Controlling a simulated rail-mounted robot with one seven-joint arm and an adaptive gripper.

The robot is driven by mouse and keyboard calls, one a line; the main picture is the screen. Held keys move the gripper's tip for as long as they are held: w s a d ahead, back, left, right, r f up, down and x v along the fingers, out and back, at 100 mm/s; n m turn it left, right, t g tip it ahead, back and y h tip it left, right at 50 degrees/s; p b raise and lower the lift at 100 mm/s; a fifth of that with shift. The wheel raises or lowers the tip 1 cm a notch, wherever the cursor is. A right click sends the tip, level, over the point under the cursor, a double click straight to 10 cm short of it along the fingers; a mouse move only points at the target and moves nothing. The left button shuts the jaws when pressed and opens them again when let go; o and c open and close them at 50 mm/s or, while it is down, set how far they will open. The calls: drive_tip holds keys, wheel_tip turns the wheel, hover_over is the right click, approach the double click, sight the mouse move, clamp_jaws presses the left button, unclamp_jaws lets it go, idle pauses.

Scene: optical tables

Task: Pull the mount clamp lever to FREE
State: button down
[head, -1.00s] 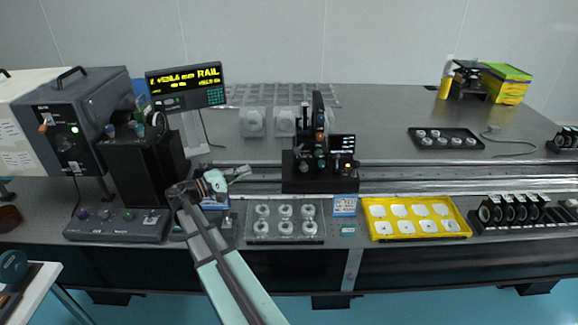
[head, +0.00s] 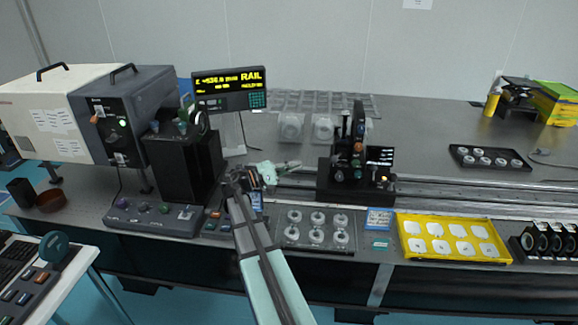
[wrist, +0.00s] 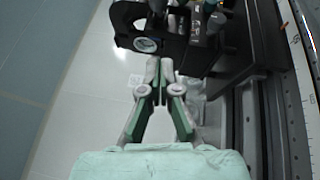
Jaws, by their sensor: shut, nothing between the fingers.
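The black mount assembly (head: 352,165) stands on the rail in the middle of the head view, with a tall post and coloured knobs. I cannot make out the clamp lever or its position for certain. My gripper (head: 296,164) is left of the mount in the head view, pointing toward it, with a visible gap. In the wrist view, my gripper (wrist: 160,66) has its fingertips together with nothing between them. A black holder (wrist: 185,45) with a round opening lies just beyond the tips; I cannot tell whether they touch.
A lit display (head: 229,90) and black box (head: 185,165) stand left of my arm. A clear tray (head: 317,230) and yellow tray (head: 453,238) lie along the front edge. The rail (head: 440,190) runs right. The table behind the rail is partly clear.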

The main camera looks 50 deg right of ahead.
sight(337, 157)
drive_tip(key=s+d+r+p, duration=0.1)
drive_tip(key=s+d+p, duration=0.1)
drive_tip(key=s+d, duration=0.4)
drive_tip(key=shift+s+d+r+p, duration=0.2)
drive_tip(key=shift+r+p, duration=0.1)
drive_tip(key=shift+p, duration=0.1)
